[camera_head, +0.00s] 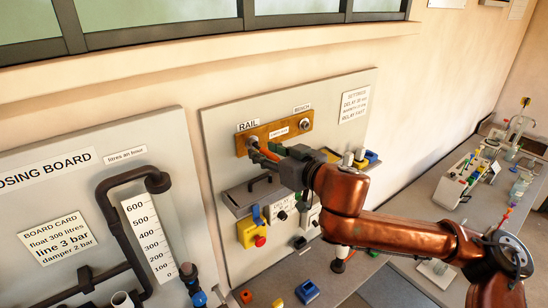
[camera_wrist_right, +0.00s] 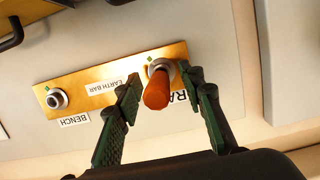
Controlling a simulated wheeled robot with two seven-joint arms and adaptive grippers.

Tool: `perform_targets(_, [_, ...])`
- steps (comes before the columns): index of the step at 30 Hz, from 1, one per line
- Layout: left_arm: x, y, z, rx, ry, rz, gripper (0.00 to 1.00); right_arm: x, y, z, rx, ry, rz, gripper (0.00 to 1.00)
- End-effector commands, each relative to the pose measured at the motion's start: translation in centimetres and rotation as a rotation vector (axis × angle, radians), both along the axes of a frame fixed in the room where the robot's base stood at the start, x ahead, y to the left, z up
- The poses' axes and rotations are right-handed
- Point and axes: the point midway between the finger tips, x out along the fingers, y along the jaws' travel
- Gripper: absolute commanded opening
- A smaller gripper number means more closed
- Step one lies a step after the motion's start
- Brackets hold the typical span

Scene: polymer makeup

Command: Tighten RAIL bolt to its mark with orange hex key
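The brass earth bar (camera_head: 280,131) is on the upright grey board, with the RAIL label (camera_head: 248,125) at its left end and the BENCH bolt (camera_head: 304,124) at its right end. The orange hex key (camera_wrist_right: 157,92) sticks out from the RAIL bolt (camera_wrist_right: 162,67), its handle towards my wrist camera. The key's tip is hidden. A small green mark (camera_wrist_right: 150,60) shows beside the bolt. My right gripper (camera_wrist_right: 163,85) has its green fingers on either side of the handle, with visible gaps, so it looks open around it. My left gripper is not in view.
Below the bar are a grey shelf (camera_head: 240,200) and a yellow box with a red button (camera_head: 260,241). A bench with loose blocks (camera_head: 307,291) lies below, and another bench with equipment is at right.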

Motion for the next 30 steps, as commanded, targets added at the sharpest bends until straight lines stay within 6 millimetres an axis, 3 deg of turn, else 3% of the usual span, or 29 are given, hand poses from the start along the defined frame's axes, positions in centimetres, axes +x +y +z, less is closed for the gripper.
perform_targets(11, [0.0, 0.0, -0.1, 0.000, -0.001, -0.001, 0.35, 0.6, 0.3, -0.2, 0.000, 0.000, -0.002, 0.36])
perform_targets(27, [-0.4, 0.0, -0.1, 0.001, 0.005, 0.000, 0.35, 0.6, 0.3, -0.2, -0.001, 0.000, -0.003, 0.00])
perform_targets(30, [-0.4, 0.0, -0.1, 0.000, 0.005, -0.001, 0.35, 0.6, 0.2, -0.2, -0.001, 0.000, -0.003, 0.00])
